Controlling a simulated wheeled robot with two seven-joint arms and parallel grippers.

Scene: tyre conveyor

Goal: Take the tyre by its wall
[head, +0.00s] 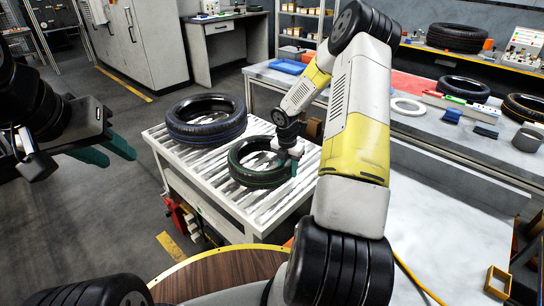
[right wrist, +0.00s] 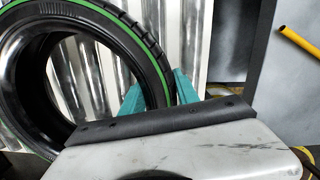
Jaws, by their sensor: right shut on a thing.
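A black tyre with a green stripe (head: 236,170) lies on the roller conveyor (head: 210,187), at its front right. My right gripper (head: 294,164) is at the right side of this tyre. In the right wrist view, the green-striped tyre (right wrist: 135,38) fills the left, and the teal fingers of my right gripper (right wrist: 160,92) are shut on its wall, one finger on each side. A second black tyre with a blue stripe (head: 183,132) lies behind it on the conveyor, apart from my grippers. My left gripper (head: 112,151) is open and empty, left of the conveyor.
A grey workbench (head: 480,165) on the right holds more tyres, a white ring (head: 407,107) and small parts. A blue tray (head: 287,66) lies at its far left end. Cabinets (head: 150,42) stand at the back. Floor left of the conveyor is clear.

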